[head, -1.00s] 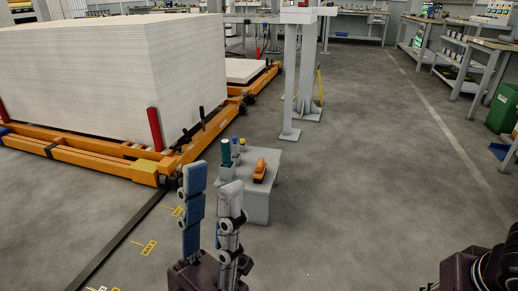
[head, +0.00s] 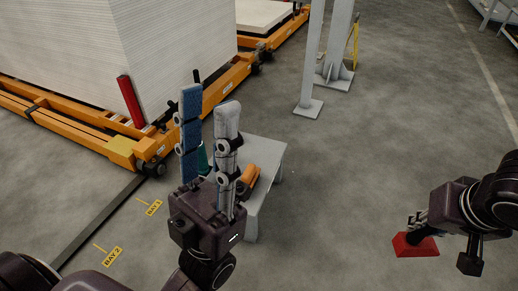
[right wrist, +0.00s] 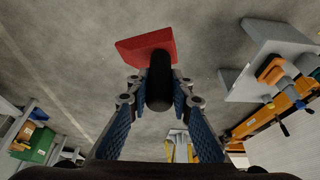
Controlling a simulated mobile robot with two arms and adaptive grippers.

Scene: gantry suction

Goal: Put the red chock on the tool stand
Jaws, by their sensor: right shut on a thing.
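The red chock (head: 416,247) hangs below my right gripper (head: 418,222) at the right of the head view, above bare floor. In the right wrist view, the red chock (right wrist: 148,45) lies beyond the fingertips, and my right gripper is shut on its black handle (right wrist: 159,80). The tool stand (head: 266,150) is a grey table left of the chock, apart from it, partly hidden by my left gripper. It also shows at the upper right of the right wrist view (right wrist: 245,85). My left gripper (head: 209,97) points up, its fingers apart and empty.
An orange tool (head: 250,180) and a green bottle (head: 203,158) are on the stand, partly hidden. An orange pallet cart (head: 150,145) with a white sheet stack (head: 110,50) stands behind left. A grey post (head: 311,60) rises behind the stand. Floor between stand and chock is clear.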

